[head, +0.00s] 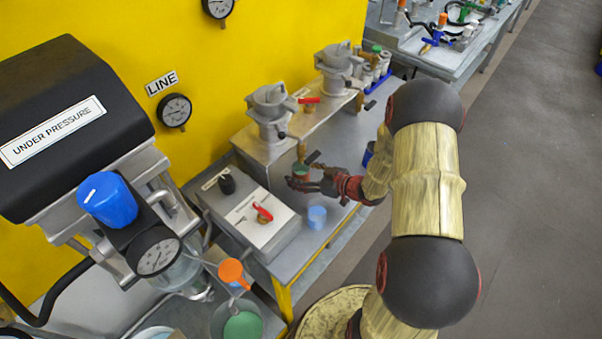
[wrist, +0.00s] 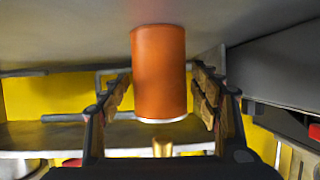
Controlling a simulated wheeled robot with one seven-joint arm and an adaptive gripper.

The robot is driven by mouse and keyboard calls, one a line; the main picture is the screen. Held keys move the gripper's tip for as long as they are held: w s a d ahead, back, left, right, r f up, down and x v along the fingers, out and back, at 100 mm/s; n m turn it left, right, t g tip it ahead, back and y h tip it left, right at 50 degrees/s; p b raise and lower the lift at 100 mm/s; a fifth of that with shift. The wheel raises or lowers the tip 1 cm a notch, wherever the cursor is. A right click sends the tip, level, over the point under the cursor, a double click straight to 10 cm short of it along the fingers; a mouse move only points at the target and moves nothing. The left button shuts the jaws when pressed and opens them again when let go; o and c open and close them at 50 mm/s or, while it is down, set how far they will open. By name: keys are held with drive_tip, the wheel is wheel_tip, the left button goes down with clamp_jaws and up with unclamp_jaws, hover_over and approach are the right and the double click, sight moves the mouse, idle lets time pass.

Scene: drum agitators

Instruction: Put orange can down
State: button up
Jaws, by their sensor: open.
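The orange can (wrist: 160,72) is in the middle of the wrist view, between the two open fingers of my gripper (wrist: 162,98). That view looks upside down, with the grey bench top (wrist: 75,25) along its upper edge. The can's far end meets the grey surface there, and it looks upright on it. Gaps show between the can and both fingers. In the head view my gripper (head: 303,178) is low over the bench, beside the grey stepped block. A small orange-brown can with a greenish top (head: 301,172) shows at the fingers, partly hidden by them.
A light blue cup (head: 317,217) stands on the bench nearer the camera. A control box with a red handle (head: 263,212) is left of my gripper. Grey metal fittings (head: 270,108) stand on the raised block behind. A dark blue container (head: 368,154) is right of my gripper.

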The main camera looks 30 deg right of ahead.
drive_tip(key=shift+r, duration=0.15)
drive_tip(key=shift+s+d+r, duration=0.15)
drive_tip(key=shift+s+d, duration=0.05)
drive_tip(key=shift+s, duration=0.1)
drive_tip(key=p+v, duration=0.3)
drive_tip(key=v, duration=0.8)
drive_tip(key=shift+s+r, duration=0.1)
drive_tip(key=shift+s, duration=0.05)
